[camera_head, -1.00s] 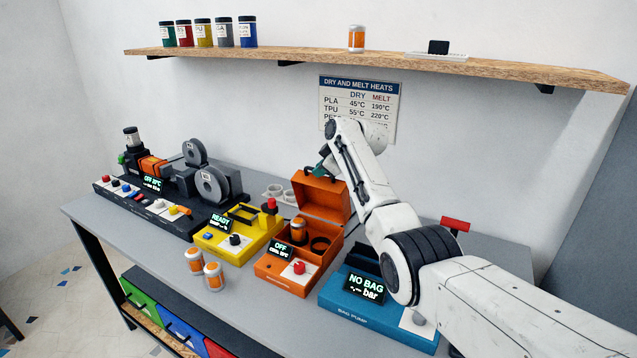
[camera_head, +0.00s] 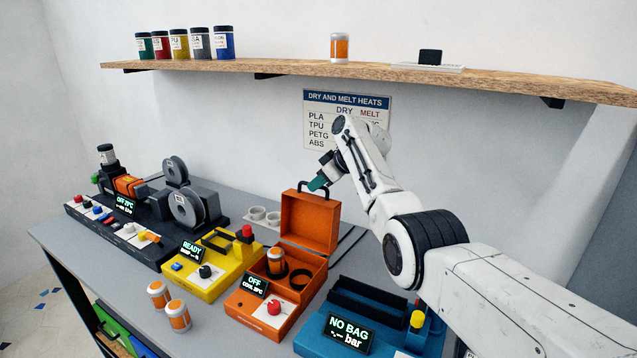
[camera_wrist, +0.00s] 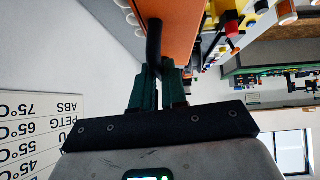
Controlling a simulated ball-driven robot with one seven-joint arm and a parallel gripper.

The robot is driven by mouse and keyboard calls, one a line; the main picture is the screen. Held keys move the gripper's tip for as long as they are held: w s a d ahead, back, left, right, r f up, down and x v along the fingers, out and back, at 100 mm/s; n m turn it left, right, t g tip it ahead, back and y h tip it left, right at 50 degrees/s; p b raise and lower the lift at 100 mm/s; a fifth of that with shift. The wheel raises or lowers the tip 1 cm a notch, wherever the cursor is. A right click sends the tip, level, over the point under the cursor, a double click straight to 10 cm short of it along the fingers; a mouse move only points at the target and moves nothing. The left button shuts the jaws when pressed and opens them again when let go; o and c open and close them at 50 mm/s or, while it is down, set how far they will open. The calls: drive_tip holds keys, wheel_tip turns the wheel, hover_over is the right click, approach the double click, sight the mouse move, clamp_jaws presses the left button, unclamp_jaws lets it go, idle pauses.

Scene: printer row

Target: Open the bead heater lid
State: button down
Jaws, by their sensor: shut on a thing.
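The bead heater is the orange box (camera_head: 262,303) with an OFF display and a red knob on its front. Its orange lid (camera_head: 308,222) stands raised and upright at the back, and the inside is exposed. In the wrist view, the green fingers (camera_wrist: 160,88) are closed on the black handle (camera_wrist: 154,42), with the orange lid behind.
The yellow machine (camera_head: 212,265) stands to the left and the blue bag pump (camera_head: 370,315) to the right. Two orange jars (camera_head: 168,305) stand on the grey table in front. A wooden shelf (camera_head: 400,75) runs above, and a heat chart (camera_head: 345,110) hangs behind.

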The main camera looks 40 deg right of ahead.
drive_tip(key=shift+s+a+f, duration=0.15)
drive_tip(key=shift+f, duration=0.4)
drive_tip(key=c, duration=1.3)
unclamp_jaws()
drive_tip(key=shift+o, duration=0.7)
drive_tip(key=shift+r, duration=0.3)
drive_tip(key=shift+r, duration=0.1)
drive_tip(key=b+v, duration=0.1)
drive_tip(key=v, duration=0.9)
drive_tip(key=shift+s, duration=0.15)
drive_tip(key=shift+r, duration=0.15)
